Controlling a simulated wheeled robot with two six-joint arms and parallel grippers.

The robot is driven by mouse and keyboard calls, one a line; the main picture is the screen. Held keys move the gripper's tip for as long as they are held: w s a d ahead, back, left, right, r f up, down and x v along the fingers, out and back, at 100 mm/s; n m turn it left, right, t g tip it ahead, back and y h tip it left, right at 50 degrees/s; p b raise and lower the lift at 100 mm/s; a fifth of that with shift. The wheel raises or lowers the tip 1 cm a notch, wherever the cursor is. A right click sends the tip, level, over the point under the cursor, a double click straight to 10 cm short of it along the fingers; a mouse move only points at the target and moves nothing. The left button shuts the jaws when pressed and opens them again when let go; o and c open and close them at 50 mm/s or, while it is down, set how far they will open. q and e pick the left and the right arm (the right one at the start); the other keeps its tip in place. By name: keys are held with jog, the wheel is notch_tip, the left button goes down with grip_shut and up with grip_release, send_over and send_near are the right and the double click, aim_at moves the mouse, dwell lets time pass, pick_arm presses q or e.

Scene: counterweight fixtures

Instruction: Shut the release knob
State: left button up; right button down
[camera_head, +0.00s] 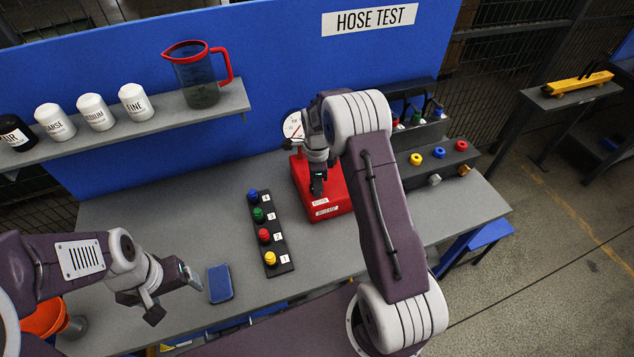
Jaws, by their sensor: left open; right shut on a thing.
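The red test box (335,204) sits on the grey bench below the HOSE TEST sign, with a white dial gauge (293,128) at its back left. A small label on its front edge appears to read RELEASE. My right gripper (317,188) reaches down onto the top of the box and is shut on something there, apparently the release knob. The knob itself is hidden by the fingers, so its turn position cannot be told. My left gripper (174,293) is open and empty over the front left of the bench.
A black strip (284,247) with several coloured knobs lies left of the box. A blue pad (220,283) lies beside my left gripper. A stepped rack with coloured fittings (438,153) stands right. A shelf (185,113) holds white jars and a red-rimmed jug (198,80).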

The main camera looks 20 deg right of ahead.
jog(key=shift+r+m, duration=0.15)
jog(key=shift+m, duration=2.15)
jog(key=shift+w, duration=0.1)
jog(key=c, duration=1)
grip_release()
jog(key=shift+o, duration=0.5)
notch_tip(320, 180, up, 9)
jog(key=b, duration=0.1)
